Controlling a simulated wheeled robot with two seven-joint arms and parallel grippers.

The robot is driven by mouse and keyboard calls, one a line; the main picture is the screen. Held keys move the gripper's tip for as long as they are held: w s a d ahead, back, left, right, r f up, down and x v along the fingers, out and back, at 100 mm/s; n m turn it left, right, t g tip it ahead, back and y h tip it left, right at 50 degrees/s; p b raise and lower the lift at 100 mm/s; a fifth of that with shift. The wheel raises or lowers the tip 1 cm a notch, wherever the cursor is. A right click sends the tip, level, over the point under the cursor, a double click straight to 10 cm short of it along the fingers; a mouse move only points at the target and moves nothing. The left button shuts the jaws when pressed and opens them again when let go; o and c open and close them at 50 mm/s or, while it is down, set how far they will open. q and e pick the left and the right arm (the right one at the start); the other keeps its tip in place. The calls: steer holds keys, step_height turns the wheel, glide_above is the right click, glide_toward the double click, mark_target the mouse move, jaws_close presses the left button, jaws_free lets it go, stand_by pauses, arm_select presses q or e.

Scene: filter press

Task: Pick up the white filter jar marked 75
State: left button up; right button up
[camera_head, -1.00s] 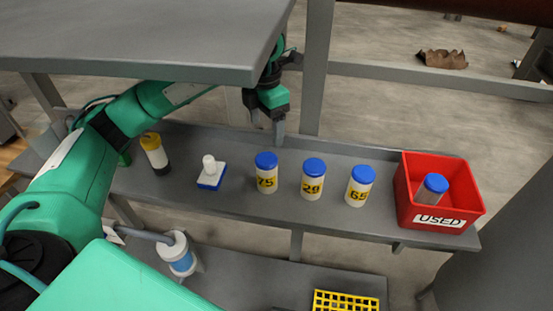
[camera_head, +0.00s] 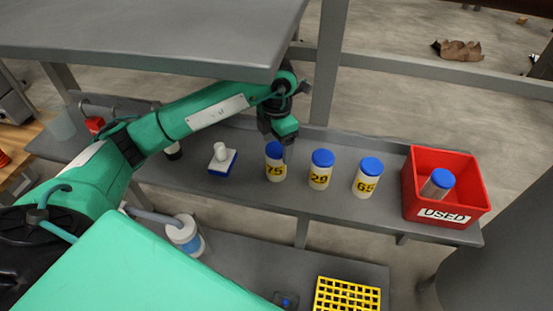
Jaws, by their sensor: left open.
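The white filter jar marked 75 (camera_head: 276,173) stands upright on the grey shelf (camera_head: 345,215), with a blue lid and a yellow label. It is the leftmost of three similar jars. My left gripper (camera_head: 278,150) is open and reaches down from above and behind, its fingers at the jar's blue lid. One finger shows at the right side of the lid; I cannot tell whether it touches. The jar marked 29 (camera_head: 319,178) and the jar marked 65 (camera_head: 366,186) stand to its right. My right gripper is not in view.
A red bin marked USED (camera_head: 455,200) holds one blue-lidded jar at the right. A white-handled blue block (camera_head: 222,165) lies left of jar 75. The upper grey tabletop (camera_head: 150,45) overhangs my left arm. A yellow grid rack (camera_head: 346,296) is on the lower shelf.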

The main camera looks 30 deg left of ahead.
mark_target(276, 162)
arm_select(q)
step_height(276, 162, down, 3)
steer(key=shift+s+f+p, duration=0.1)
steer(key=shift+s+p, duration=0.05)
steer(key=shift+p, duration=0.65)
steer(key=shift+f, duration=0.45)
steer(key=c, duration=1.1)
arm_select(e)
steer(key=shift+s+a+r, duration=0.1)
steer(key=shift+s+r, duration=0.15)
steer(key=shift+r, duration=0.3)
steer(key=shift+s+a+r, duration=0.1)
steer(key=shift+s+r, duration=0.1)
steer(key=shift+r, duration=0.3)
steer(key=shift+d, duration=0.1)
